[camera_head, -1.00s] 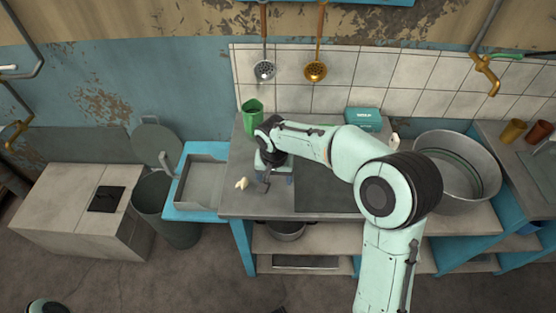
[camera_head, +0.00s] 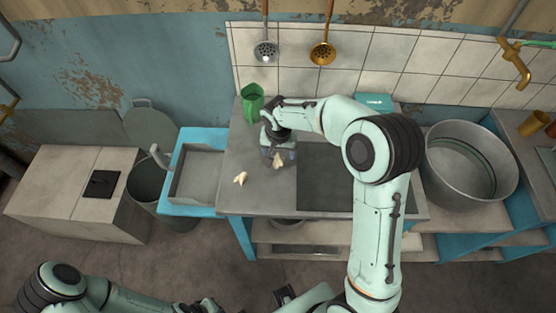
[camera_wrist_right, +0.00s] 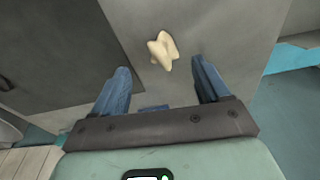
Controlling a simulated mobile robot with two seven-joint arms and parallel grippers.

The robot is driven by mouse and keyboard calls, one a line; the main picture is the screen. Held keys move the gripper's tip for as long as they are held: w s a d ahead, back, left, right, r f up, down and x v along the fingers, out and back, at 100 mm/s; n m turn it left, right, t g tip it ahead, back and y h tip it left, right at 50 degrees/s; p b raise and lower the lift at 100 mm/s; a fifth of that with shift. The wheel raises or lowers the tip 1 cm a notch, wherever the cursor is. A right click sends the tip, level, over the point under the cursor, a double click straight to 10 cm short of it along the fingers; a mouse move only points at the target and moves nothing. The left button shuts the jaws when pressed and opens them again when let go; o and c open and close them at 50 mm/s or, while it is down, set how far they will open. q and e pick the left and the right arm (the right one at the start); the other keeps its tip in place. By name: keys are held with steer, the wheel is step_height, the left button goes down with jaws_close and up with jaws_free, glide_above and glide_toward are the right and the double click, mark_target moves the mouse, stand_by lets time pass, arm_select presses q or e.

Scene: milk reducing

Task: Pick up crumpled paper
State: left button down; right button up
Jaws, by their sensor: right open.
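Two pale cream crumpled papers are on the grey counter in the head view. One crumpled paper (camera_head: 240,178) lies in the open at the left part of the counter. The other crumpled paper (camera_head: 279,161) shows right at my right gripper (camera_head: 280,155). In the right wrist view a crumpled paper (camera_wrist_right: 162,50) lies just beyond the open blue fingers of the right gripper (camera_wrist_right: 165,80), with nothing between them.
A green cup (camera_head: 252,103) stands behind the right gripper. A dark panel (camera_head: 325,188) lies to its right, and a large metal pot (camera_head: 470,168) stands farther right. A blue-edged basin (camera_head: 197,185) borders the counter on the left.

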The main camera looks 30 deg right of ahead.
mark_target(278, 158)
steer(key=f, duration=0.3)
steer(key=w+f, duration=0.1)
steer(key=f, duration=0.1)
steer(key=shift+d+f+p, duration=0.1)
steer(key=shift+f+p, duration=0.2)
steer(key=shift+f, duration=0.1)
steer(key=c, duration=1.1)
steer(key=shift+r, duration=0.1)
steer(key=shift+c, duration=0.2)
